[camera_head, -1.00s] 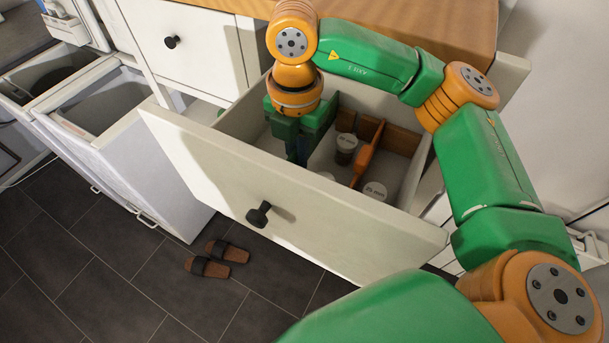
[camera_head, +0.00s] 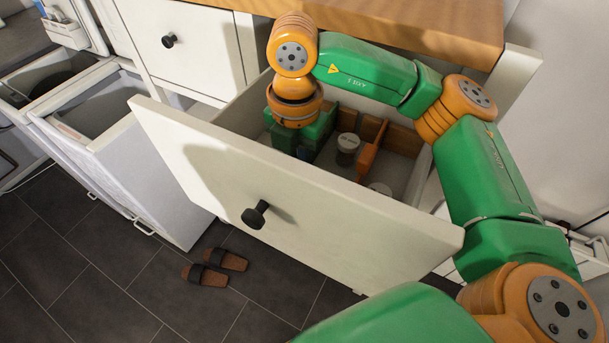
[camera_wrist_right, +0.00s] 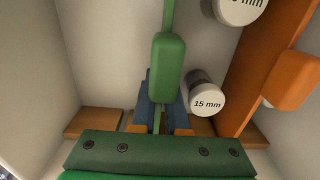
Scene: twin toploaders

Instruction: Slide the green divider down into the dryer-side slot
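The green divider shows in the right wrist view, with its thick rounded grip (camera_wrist_right: 168,68) and a thin edge running away from it. My right gripper (camera_wrist_right: 161,118) has its blue fingers closed on either side of the divider. In the head view this gripper (camera_head: 305,153) points down inside the open drawer's left part, its fingertips mostly hidden by the drawer front. Wooden slot pieces (camera_wrist_right: 95,122) lie along one drawer wall. The gripper hides the gap between them, so I cannot tell whether the divider is in a slot. My left gripper is not in view.
An orange divider (camera_head: 369,158) stands in the drawer to the right, beside lidded jars (camera_head: 347,148), one marked "15 mm" (camera_wrist_right: 208,103). The drawer front (camera_head: 300,205) rises on the near side. Open toploaders (camera_head: 95,110) stand at left; slippers (camera_head: 215,265) lie on the floor.

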